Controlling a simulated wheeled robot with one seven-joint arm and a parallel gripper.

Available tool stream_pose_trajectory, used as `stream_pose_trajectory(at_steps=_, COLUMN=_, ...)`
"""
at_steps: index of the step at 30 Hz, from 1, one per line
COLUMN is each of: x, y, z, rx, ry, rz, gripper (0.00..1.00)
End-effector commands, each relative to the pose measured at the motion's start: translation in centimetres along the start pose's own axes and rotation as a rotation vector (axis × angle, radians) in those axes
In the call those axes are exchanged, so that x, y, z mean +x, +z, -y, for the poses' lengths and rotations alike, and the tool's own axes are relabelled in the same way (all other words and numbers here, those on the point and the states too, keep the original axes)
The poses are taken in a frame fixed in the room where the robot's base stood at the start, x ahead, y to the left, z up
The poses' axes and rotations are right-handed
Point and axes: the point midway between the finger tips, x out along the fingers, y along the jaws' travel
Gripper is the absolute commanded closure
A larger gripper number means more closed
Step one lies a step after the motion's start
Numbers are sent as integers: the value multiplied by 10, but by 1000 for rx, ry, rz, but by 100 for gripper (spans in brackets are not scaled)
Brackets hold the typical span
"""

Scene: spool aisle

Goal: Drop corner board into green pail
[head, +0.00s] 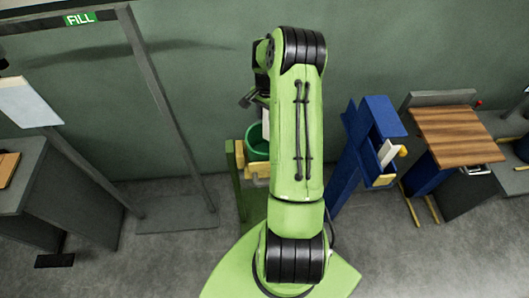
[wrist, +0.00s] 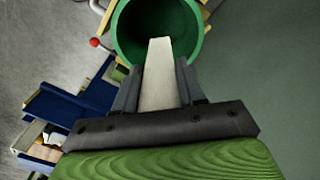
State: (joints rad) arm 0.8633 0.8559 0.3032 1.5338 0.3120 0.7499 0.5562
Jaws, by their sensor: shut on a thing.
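The corner board (wrist: 158,68) is a pale, narrow strip in the wrist view. My gripper (wrist: 158,92) is shut on it, with a dark finger on each side. The far end of the board overlaps the opening of the green pail (wrist: 124,45) in this view. I cannot tell how high the board is above the rim. In the head view the green pail (head: 256,153) stands just left of my arm, partly hidden by it.
A blue stand (head: 375,118) with a white item and yellow parts is right of my arm. Beyond it is a bench with a wooden top (head: 458,136). At left are a grey frame with a FILL sign (head: 80,19) and a grey cabinet (head: 62,200). A wall is behind.

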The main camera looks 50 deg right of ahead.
Motion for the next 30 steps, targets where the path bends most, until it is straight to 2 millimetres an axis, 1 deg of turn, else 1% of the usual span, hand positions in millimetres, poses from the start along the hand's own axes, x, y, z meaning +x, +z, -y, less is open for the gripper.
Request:
stream_pose_trajectory(at_steps=1, x=6, y=0, z=0, rx=1, ry=0, rz=-1, gripper=85)
stream_pose_trajectory(at_steps=8, x=5, y=0, z=0, rx=1, ry=0, rz=-1, gripper=85)
stream_pose_trajectory(at_steps=9, x=4, y=0, z=0, rx=1, ry=0, rz=-1, gripper=56)
stream_pose_trajectory(at_steps=14, x=4, y=0, z=0, rx=1, ry=0, rz=-1, gripper=31)
stream_pose_trajectory(at_steps=23, x=2, y=-1, z=0, rx=1, ry=0, rz=-2, gripper=31)
stream_pose_trajectory(at_steps=26, x=-11, y=-1, z=0, rx=2, ry=-1, rz=-4, gripper=31)
stream_pose_trajectory(at_steps=29, x=-36, y=-2, z=0, rx=2, ry=-3, rz=-7, gripper=31)
stream_pose_trajectory(at_steps=30, x=-48, y=-2, z=0, rx=2, ry=-3, rz=-7, gripper=31)
